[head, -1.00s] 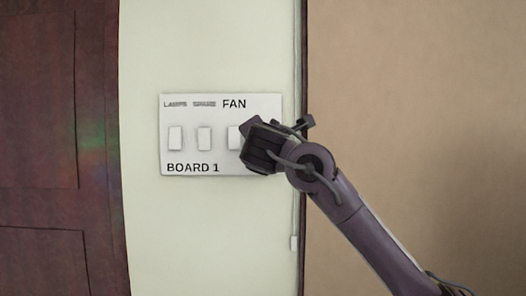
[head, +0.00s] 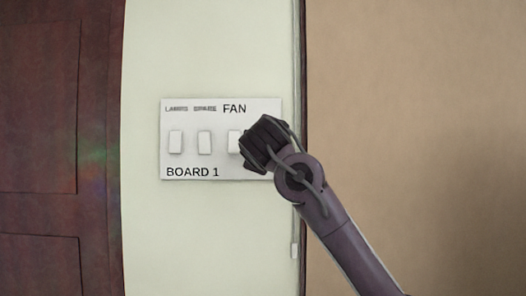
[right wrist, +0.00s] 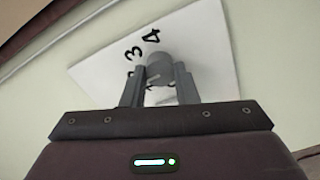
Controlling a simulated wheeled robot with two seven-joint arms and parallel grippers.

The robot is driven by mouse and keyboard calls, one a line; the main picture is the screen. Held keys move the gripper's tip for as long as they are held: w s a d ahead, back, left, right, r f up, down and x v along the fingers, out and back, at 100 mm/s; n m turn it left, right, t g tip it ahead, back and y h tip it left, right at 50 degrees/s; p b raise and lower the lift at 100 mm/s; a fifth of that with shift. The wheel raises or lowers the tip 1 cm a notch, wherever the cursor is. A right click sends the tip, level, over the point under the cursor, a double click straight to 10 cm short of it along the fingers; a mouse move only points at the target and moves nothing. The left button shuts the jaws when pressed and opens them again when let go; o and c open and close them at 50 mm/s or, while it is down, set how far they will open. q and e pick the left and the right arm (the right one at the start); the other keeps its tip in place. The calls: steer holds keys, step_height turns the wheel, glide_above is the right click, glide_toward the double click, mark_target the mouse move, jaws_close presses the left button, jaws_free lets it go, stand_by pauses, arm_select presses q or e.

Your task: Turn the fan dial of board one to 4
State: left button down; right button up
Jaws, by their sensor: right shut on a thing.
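Board one (head: 195,174) is a white switch plate on the pale wall, lettered BOARD 1 along its bottom and FAN at its upper right. In the head view my right gripper (head: 250,148) covers the right part of the board, hiding the fan dial. In the right wrist view the grey round dial (right wrist: 159,66) sits between the fingers of my right gripper (right wrist: 160,78), which are shut on it. The numbers 3 and 4 show on the plate beside the dial; other marks are partly hidden. My left gripper is not in view.
Several white rocker switches, such as the leftmost one (head: 176,142), sit on the board left of my gripper. A thin cord (head: 296,200) hangs down the wall to the right. A dark red door (head: 50,150) is at the left.

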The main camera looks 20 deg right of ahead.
steer(key=m+b, duration=0.3)
steer(key=m, duration=1.7)
steer(key=shift+m, duration=0.4)
steer(key=o, duration=1)
